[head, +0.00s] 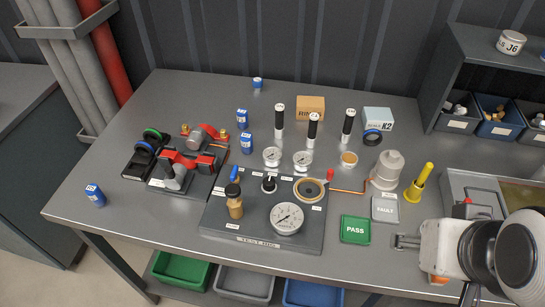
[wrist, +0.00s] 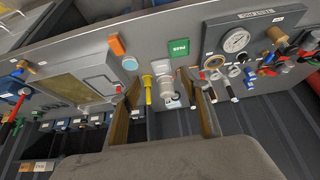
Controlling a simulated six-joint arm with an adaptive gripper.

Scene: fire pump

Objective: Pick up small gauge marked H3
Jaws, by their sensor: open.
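Two small white-faced gauges stand side by side behind the test rig in the head view, a left one (head: 272,156) and a right one (head: 303,159). Their markings are too small to read, so I cannot tell which is H3. A larger gauge (head: 287,218) sits on the dark test rig (head: 262,243); it also shows in the wrist view (wrist: 236,41). My gripper (head: 402,241) is at the right front of the bench, well right of the small gauges. In the wrist view my gripper (wrist: 166,108) has its fingers wide apart, with nothing held between them.
Several black-and-white cylinders (head: 313,130) stand close behind the small gauges. A grey pump-like part (head: 386,170), a yellow post (head: 419,183), a green PASS block (head: 355,229) and a FAULT block (head: 385,209) lie between my gripper and the gauges.

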